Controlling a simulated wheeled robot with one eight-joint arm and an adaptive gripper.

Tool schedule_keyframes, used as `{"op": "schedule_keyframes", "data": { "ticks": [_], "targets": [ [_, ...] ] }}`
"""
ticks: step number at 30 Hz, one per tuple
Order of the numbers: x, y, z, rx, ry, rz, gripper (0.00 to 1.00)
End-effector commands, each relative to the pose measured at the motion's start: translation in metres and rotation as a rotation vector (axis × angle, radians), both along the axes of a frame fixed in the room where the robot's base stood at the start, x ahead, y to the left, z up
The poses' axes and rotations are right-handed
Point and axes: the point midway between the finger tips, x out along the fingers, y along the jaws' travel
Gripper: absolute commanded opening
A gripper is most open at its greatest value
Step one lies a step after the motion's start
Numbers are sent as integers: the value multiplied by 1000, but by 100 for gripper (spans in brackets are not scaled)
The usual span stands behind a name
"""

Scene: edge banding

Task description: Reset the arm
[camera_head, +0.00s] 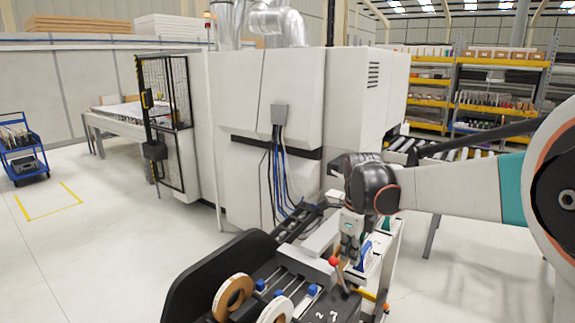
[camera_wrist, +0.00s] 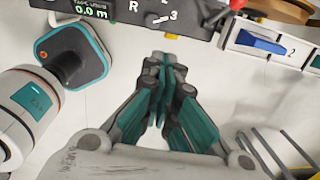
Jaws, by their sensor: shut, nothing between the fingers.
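My gripper (camera_head: 350,245) hangs from my arm at the right of the head view, fingers down, above the small bench beside the edge banding machine (camera_head: 290,110). In the wrist view my gripper (camera_wrist: 163,70) has its teal and black fingers together, with nothing between them. The fingertips point toward a dark control panel (camera_wrist: 150,12) marked R and 3. I cannot tell from these views how far the fingertips are from it.
A red-knobbed lever (camera_head: 334,262) stands close to my gripper, and band rolls (camera_head: 232,293) sit left of it. A blue cart (camera_head: 22,150) stands far left. The floor (camera_head: 110,240) at left is clear.

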Motion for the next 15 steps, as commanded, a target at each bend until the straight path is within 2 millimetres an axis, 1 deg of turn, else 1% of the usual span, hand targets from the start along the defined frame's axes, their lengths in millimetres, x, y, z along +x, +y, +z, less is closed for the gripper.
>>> {"op": "schedule_keyframes", "data": {
  "ticks": [5,10,14,15],
  "targets": [
    [-19,-4,14,-14,-34,140,0],
    [-44,-9,29,-40,-80,331,0],
    [-74,-14,43,-82,-131,547,0],
    [-85,-15,47,-101,-147,626,0]
  ]
}}
